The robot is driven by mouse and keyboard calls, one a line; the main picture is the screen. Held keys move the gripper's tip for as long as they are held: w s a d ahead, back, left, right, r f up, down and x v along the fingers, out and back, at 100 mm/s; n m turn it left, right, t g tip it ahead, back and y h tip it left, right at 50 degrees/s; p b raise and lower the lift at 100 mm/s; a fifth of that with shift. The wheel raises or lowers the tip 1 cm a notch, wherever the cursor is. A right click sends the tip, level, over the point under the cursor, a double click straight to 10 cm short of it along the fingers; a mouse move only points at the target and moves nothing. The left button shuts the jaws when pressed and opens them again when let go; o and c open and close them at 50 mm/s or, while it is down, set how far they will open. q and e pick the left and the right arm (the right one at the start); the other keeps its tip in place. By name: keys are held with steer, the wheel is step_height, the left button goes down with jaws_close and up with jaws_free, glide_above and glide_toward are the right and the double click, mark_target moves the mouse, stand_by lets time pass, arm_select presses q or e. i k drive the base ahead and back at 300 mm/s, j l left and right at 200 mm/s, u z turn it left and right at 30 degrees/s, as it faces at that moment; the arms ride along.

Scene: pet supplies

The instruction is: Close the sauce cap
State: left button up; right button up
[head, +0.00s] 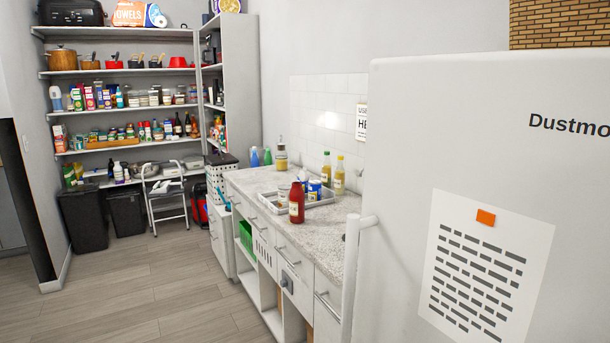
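A red sauce bottle (296,203) stands upright at the front edge of the tray on the counter, in the middle of the head view. Its top looks red, but it is too small to tell whether the cap is open or closed. Neither of my grippers shows in the head view.
The speckled counter (262,182) runs along the right wall. A white tray (321,199) on it holds cans, with two yellow bottles (339,175) behind. A large white fridge (450,150) blocks the right side. The wooden floor (150,290) at left is clear. Stocked shelves (120,73) stand behind.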

mark_target(304, 175)
steer(key=i+j+z, duration=0.1)
steer(key=i+j, duration=0.85)
steer(key=i+l, duration=0.05)
